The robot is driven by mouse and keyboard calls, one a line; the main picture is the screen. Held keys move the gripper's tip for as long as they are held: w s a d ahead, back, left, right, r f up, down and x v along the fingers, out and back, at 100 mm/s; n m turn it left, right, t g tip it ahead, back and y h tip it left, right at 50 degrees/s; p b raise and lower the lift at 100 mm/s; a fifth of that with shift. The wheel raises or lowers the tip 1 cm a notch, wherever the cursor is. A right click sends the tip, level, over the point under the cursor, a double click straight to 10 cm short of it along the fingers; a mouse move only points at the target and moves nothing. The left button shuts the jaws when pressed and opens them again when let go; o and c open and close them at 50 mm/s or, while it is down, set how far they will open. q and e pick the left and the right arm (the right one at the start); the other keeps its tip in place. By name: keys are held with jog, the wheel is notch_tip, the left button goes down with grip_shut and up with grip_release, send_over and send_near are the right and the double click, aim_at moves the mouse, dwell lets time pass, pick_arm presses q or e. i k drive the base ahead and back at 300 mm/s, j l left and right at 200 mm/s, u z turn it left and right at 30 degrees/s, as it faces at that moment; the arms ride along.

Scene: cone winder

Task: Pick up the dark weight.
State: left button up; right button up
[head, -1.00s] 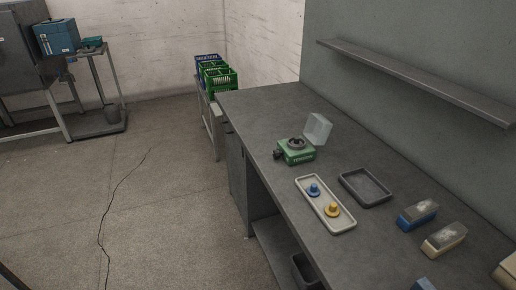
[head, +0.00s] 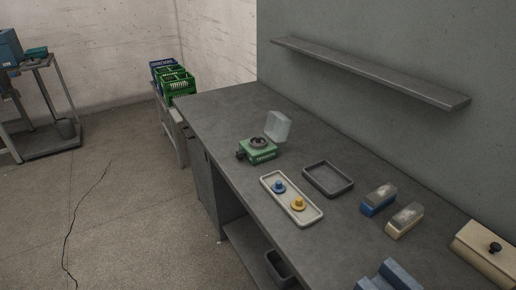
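I cannot clearly pick out a separate dark weight. A small black knob-shaped piece (head: 495,247) sits on top of a cream box (head: 484,262) at the right edge; I cannot tell if it is a weight or the box's knob. A dark round piece (head: 258,142) sits on top of a green device (head: 262,154) with a raised clear cover (head: 278,125). Neither of my grippers is in view.
The grey bench (head: 217,106) runs along the wall under a shelf (head: 365,70). An empty dark tray (head: 328,191), a blue brush-like block (head: 378,200), a cream one (head: 405,220) and a blue block (head: 388,276) are on it. Green crates (head: 178,84) stand beyond; open floor lies left.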

aim_at(258, 141)
jog(key=i+j, duration=0.2)
jog(key=j, duration=0.15)
jog(key=i+j, duration=0.15)
jog(key=j, duration=0.2)
jog(key=i+j, duration=0.2)
jog(key=j, duration=0.15)
